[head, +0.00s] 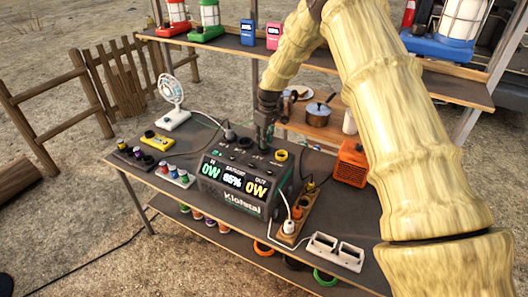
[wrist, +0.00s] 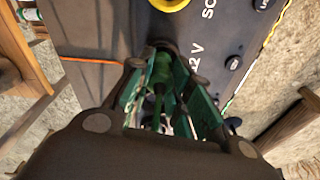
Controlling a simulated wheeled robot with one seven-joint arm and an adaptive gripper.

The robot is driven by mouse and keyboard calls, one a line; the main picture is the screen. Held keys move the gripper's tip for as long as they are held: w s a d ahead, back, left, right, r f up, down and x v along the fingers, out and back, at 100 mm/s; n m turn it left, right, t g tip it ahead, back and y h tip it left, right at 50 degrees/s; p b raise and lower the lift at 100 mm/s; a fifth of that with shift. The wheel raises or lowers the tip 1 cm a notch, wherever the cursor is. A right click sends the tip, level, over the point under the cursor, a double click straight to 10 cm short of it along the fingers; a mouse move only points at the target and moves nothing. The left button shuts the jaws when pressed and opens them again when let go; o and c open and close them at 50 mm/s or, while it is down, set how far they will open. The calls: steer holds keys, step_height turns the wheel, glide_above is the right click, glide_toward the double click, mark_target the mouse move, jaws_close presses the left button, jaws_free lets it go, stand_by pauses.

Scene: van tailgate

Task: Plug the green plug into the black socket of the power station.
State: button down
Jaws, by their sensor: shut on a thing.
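The power station (head: 240,190) is a dark box on the table, its front display lit with "85%". My gripper (head: 263,140) points down at its top panel, left of a yellow-ringed socket (head: 281,156). In the wrist view my gripper (wrist: 165,90) is shut on the green plug (wrist: 160,70), which sits between green finger pads. Beyond the plug is the dark top panel (wrist: 105,25) with a "12 V" label. A dark rounded shape shows at the plug's far end; I cannot tell whether it is the black socket or whether the plug is in it.
A small white fan (head: 172,100) stands at the table's left. An orange box (head: 350,163) and a white double outlet (head: 335,251) are on the right. A wooden strip (head: 292,228) with plugs lies beside the station. A shelf (head: 225,42) with lanterns is behind.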

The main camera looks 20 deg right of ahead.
steer(key=shift+f, duration=0.65)
steer(key=c, duration=1.2)
jaws_free()
steer(key=shift+c, duration=0.2)
step_height(320, 180, up, 12)
steer(key=s, duration=0.1)
steer(key=shift+d, duration=0.4)
steer(key=shift+s, duration=0.1)
